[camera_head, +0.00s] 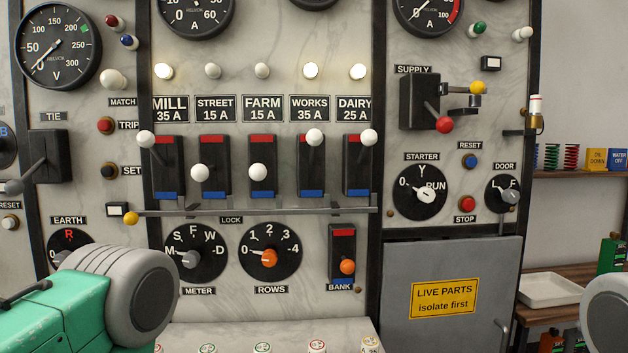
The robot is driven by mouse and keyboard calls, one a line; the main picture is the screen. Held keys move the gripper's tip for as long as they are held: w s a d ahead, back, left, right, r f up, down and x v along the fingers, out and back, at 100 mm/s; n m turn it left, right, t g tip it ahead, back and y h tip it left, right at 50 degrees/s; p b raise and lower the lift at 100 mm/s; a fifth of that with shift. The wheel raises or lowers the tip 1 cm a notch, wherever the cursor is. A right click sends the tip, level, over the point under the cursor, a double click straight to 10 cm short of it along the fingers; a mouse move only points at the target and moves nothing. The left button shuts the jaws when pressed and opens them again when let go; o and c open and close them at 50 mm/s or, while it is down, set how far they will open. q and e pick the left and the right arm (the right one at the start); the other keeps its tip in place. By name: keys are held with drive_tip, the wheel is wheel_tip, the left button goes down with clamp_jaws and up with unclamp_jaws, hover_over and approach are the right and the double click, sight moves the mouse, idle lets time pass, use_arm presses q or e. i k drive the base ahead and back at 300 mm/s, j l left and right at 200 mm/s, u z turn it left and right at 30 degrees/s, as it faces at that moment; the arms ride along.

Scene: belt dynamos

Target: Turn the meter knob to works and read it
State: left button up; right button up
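The meter knob (190,259) is a grey pointer on a black dial marked M, S, F, W and D, low on the marble panel above the METER label. Its pointer is turned left, toward M. W is at the dial's upper right. The A gauge (195,14) above is cut off by the top edge; its needle cannot be read. The V gauge (57,47) at upper left has its needle near 0. My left arm shows at lower left and a rounded part of my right arm at lower right. Neither gripper is in view.
The orange ROWS knob (266,258) is just right of the meter dial. The lock bar (250,211) with a yellow knob runs above both dials. The orange-handled BANK switch (342,254) is farther right. Several white-knobbed levers stand above. A grey cabinet door (450,255) is at right.

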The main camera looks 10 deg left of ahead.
sight(191, 258)
drive_tip(key=i+j+u, duration=0.1)
drive_tip(key=u, duration=0.85)
